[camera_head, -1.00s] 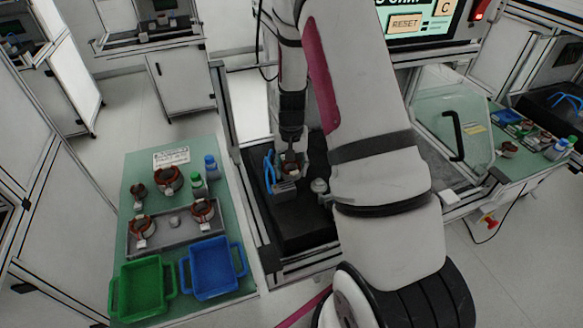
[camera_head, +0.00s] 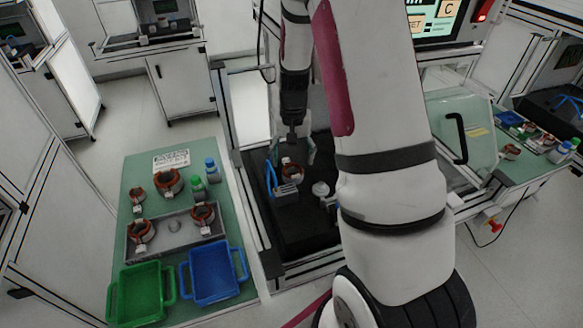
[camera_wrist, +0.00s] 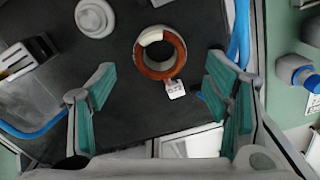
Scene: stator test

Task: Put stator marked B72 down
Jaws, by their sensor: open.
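The stator (camera_head: 292,171), a ring with reddish-brown winding, sits on the black bed (camera_head: 285,228) of the machine. In the wrist view the stator (camera_wrist: 161,60) shows from above with a small white tag beside it; the tag appears to end in 72, but its print is small. My gripper (camera_head: 296,142) is above the stator in the head view. In the wrist view my gripper (camera_wrist: 160,82) is open, its green-padded fingers spread well apart on either side and not touching the stator.
A grey fixture block (camera_wrist: 28,58) with blue hose and a round grey knob (camera_wrist: 95,18) stand near the stator. On the left, a green table (camera_head: 137,178) bears a grey tray (camera_head: 175,245), other stators, bottles, a green bin (camera_head: 141,288) and a blue bin (camera_head: 213,270).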

